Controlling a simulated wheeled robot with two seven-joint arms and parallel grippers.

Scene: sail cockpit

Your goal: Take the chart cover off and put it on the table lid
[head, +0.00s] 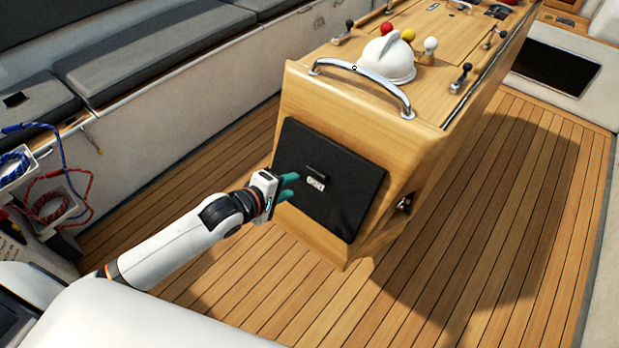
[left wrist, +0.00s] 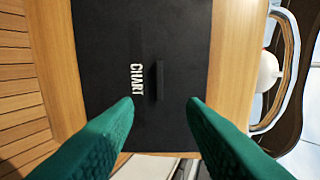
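The chart cover (head: 345,205) is a black square panel on the front end of the wooden table. It carries a white CHART label and a small black bar handle (head: 317,170). The cover (left wrist: 112,35) and its handle (left wrist: 157,80) also show in the left wrist view. My left gripper (head: 291,185) is open in front of the cover. In the left wrist view its green fingers (left wrist: 160,108) are spread wide to either side of the handle, with nothing between them. The table lid (head: 432,90) is the wooden top above the cover. My right gripper is not in view.
A curved steel rail (head: 365,75) crosses the near end of the table top. A white domed object (head: 388,62) and several knobbed levers stand behind it. Grey-cushioned benches (head: 150,55) line the left. The teak floor (head: 470,220) is clear right of the table.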

